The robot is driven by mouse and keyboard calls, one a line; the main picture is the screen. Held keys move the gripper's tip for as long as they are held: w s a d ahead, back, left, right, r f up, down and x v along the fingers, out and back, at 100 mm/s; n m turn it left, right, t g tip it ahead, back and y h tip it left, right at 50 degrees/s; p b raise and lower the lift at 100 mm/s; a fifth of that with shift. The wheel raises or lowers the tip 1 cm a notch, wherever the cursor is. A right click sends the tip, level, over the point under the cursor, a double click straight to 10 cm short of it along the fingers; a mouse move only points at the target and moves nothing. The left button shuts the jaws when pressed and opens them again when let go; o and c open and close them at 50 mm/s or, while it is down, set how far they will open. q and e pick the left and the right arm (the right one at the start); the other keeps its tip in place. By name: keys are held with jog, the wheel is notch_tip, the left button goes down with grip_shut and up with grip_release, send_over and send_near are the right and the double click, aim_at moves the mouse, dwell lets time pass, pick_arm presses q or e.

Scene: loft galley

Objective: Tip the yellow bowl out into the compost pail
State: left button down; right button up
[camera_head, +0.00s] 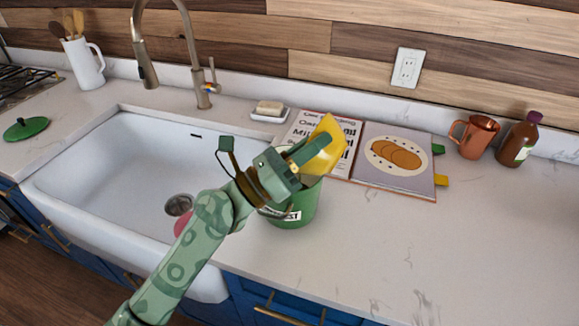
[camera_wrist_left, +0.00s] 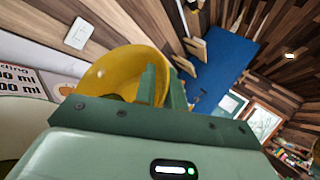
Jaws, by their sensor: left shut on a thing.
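The yellow bowl (camera_head: 323,150) is tilted steeply on its side above the green compost pail (camera_head: 293,208). My left gripper (camera_head: 305,153) is shut on the bowl's wall. My right gripper is not in view.
The white sink (camera_head: 110,165) lies left of the pail, with a tall faucet (camera_head: 195,60) behind. An open cookbook (camera_head: 395,185) lies behind and right of the pail. A copper mug (camera_head: 474,138) and brown bottle (camera_head: 517,143) stand farther right. The front right counter is clear.

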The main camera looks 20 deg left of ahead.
pick_arm(q)
jog(key=shift+w+a+r+n+t+b, duration=0.1)
jog(key=shift+a+n+t+b, duration=0.25)
jog(key=shift+a+n+b, duration=0.25)
jog(key=shift+w+a+r+n+t+b, duration=0.1)
jog(key=shift+a+n+t+b, duration=0.35)
jog(key=shift+a, duration=0.25)
jog(key=shift+w+a+r+n+t+y+b, duration=0.15)
jog(key=shift+a+n+t+y+b, duration=0.5)
jog(key=shift+n+b, duration=0.55)
jog(key=shift+a+r+n+t, duration=0.25)
jog(key=shift+n+t, duration=0.3)
